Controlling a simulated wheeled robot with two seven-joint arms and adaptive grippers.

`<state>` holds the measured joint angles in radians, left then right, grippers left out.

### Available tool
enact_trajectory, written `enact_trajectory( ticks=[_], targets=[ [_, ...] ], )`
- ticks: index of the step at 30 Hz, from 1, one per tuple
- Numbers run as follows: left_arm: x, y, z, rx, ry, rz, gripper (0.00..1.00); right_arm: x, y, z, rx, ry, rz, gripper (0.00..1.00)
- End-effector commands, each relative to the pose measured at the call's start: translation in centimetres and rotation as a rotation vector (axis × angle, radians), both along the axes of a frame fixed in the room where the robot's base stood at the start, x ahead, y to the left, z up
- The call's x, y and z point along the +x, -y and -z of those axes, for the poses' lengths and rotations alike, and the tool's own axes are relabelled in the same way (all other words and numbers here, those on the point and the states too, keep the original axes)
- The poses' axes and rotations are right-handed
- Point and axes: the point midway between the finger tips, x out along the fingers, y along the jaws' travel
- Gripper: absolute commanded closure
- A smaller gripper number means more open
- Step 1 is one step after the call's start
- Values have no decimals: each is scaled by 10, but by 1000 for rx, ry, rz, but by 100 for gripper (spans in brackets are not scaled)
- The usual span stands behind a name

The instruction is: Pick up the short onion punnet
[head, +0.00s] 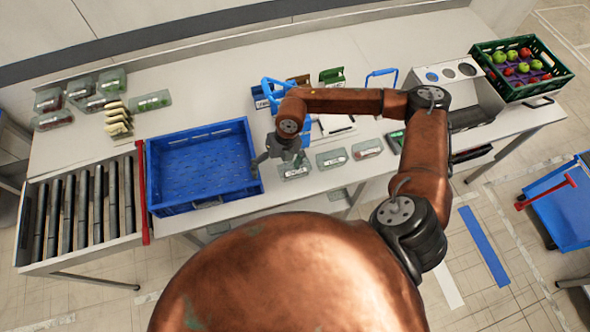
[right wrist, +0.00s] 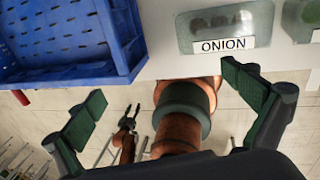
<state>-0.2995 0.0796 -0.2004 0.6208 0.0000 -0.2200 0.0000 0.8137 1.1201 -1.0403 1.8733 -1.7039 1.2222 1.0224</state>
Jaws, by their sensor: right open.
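The onion punnet (right wrist: 226,14) is a clear, low tray with a white ONION label, near the table's front edge in the right wrist view. In the head view it is the leftmost of the three front punnets (head: 296,173), just right of the blue crate. My right gripper (head: 284,152) is open and empty above and beside it, partly covering its far side. In the right wrist view the spread fingers (right wrist: 168,108) are apart from the punnet, which lies beyond them. My left gripper (right wrist: 130,118) shows small and low in that view; its jaws are unclear.
The empty blue crate (head: 252,186) stands close on the left, beside the roller conveyor (head: 80,208). Two more punnets (head: 332,159) (head: 367,149) sit to the right. Blue-handled carriers stand behind. A green crate of apples (head: 557,77) is at far right.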

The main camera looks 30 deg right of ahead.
Motion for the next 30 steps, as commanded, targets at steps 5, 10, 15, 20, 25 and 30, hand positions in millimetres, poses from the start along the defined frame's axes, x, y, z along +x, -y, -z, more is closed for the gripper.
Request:
enact_trajectory(
  ticks=[5,10,15,20,25,30],
  targets=[
    [0,0,0,0,0,0,60,15,72,-1,-221,0,53,0],
    [0,0,-3,0,0,0,60,16,83,11,-257,-4,65,0],
    [0,0,-9,0,0,0,60,15,82,28,-253,-5,62,0],
    [0,0,-20,0,1,0,60,12,81,50,-252,-5,61,0],
    [0,0,-23,0,0,0,60,12,80,71,-251,-4,60,0],
    [0,0,-23,0,0,-1,60,13,81,77,-251,-2,61,0]
  ],
)
